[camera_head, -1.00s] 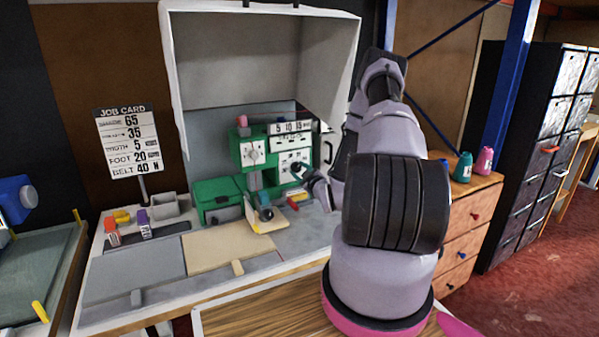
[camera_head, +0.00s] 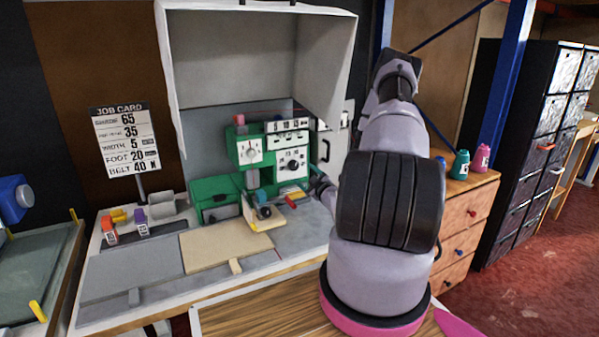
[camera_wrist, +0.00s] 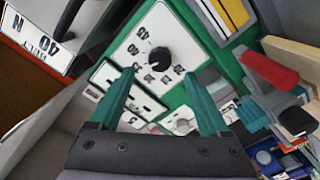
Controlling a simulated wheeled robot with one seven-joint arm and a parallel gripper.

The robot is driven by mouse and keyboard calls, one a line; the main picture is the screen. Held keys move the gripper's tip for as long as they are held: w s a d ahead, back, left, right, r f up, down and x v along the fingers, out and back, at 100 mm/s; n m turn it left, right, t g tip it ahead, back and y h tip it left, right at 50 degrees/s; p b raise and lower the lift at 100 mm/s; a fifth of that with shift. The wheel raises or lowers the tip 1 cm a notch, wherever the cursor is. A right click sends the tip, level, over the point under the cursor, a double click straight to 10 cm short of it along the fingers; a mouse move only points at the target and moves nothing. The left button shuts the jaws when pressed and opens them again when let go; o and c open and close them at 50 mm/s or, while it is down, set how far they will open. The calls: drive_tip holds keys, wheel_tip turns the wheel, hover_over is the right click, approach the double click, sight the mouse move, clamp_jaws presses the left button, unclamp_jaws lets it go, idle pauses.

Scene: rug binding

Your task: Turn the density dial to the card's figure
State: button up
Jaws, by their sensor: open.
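The green machine (camera_head: 240,185) stands at the back of the bench. On its right panel is a white dial plate with a black knob (camera_head: 292,165); a white plate with a black knob (camera_wrist: 158,60) fills the upper middle of the wrist view, with figures around it. The knob's pointer is too small to read. The job card (camera_head: 125,140) stands at left, showing 65, 35, width 5, foot 20 and belt 40 N; its upper labels are blurred. My gripper (camera_wrist: 160,84) is open and empty, its teal fingers apart, short of the knob. In the head view my arm mostly hides it.
A second, paler dial (camera_head: 250,150) sits on the machine's upper left; a pale dial (camera_wrist: 183,120) also shows between my fingers. A red-tipped lever (camera_head: 290,202) sticks out low on the machine. A grey hood (camera_head: 265,55) overhangs it. The bench front is fairly clear.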

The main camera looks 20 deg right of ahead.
drive_tip(key=s, duration=0.4)
drive_tip(key=shift+s+d, duration=0.1)
idle(0.3)
wheel_tip(320, 180, up, 23)
drive_tip(key=w+a+m+g+h, duration=0.2)
drive_tip(key=a+m+g, duration=0.1)
drive_tip(key=m+g, duration=0.3)
drive_tip(key=s+a+r+m+g+y, duration=0.1)
drive_tip(key=s+a+r+m, duration=0.1)
drive_tip(key=s+a+r, duration=0.3)
drive_tip(key=s+a+r+m+g+y, duration=0.1)
drive_tip(key=s+a+r, duration=0.3)
drive_tip(key=s, duration=0.9)
drive_tip(key=s+a+r+m+g+y, duration=0.1)
drive_tip(key=s+a+r+m+g, duration=0.2)
drive_tip(key=s, duration=0.7)
drive_tip(key=a+r, duration=0.2)
drive_tip(key=a, duration=0.2)
drive_tip(key=shift+r+m+y, duration=0.3)
drive_tip(key=shift+r, duration=0.05)
